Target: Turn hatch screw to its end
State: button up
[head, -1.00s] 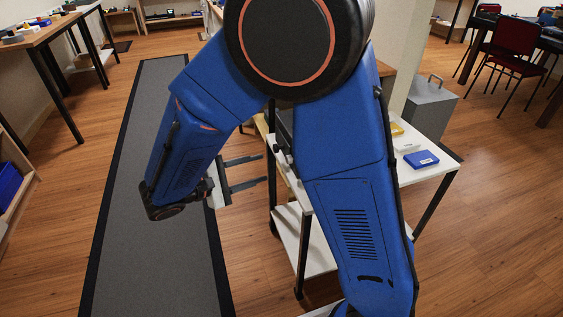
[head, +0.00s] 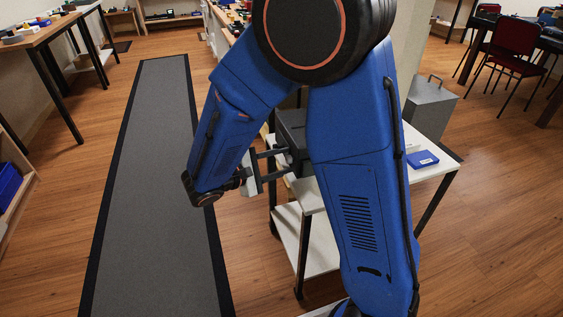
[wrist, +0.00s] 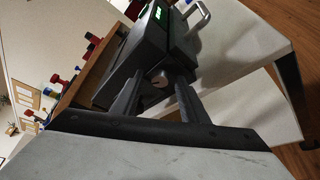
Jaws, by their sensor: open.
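A dark grey box-shaped unit (wrist: 132,67) with a lit green display stands on the white cart, and it also shows in the head view (head: 292,130), partly behind my arm. A small round grey knob (wrist: 160,77), which looks like the hatch screw, sticks out of its near face. My gripper (head: 287,160) is open and points at this face; in the wrist view its two fingers (wrist: 160,86) reach toward the unit, one on each side of the knob. I cannot tell whether the fingers touch the knob. Its slot or angle is too small to read.
The white cart (head: 428,171) has a blue box (head: 421,159) on its top and a lower shelf (head: 300,238). A grey case with a handle (head: 430,105) stands behind it. The grey floor mat (head: 150,190) at left is clear.

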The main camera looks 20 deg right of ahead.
grip_shut()
jog(key=n+g, duration=0.2)
jog(key=n, duration=0.1)
jog(key=n+g, duration=0.2)
jog(key=n, duration=0.2)
jog(key=w+n+g+y, duration=0.1)
jog(key=n+g, duration=0.2)
jog(key=shift+w+r, duration=0.1)
jog(key=shift+r, duration=0.1)
jog(key=n+g, duration=0.1)
jog(key=n, duration=0.1)
jog(key=n+g, duration=0.1)
jog(key=n, duration=0.2)
jog(key=shift+w+f+g+h, duration=0.15)
jog(key=shift+w+g+h, duration=0.05)
jog(key=shift+g+h, duration=0.2)
dwell(0.4)
dwell(0.5)
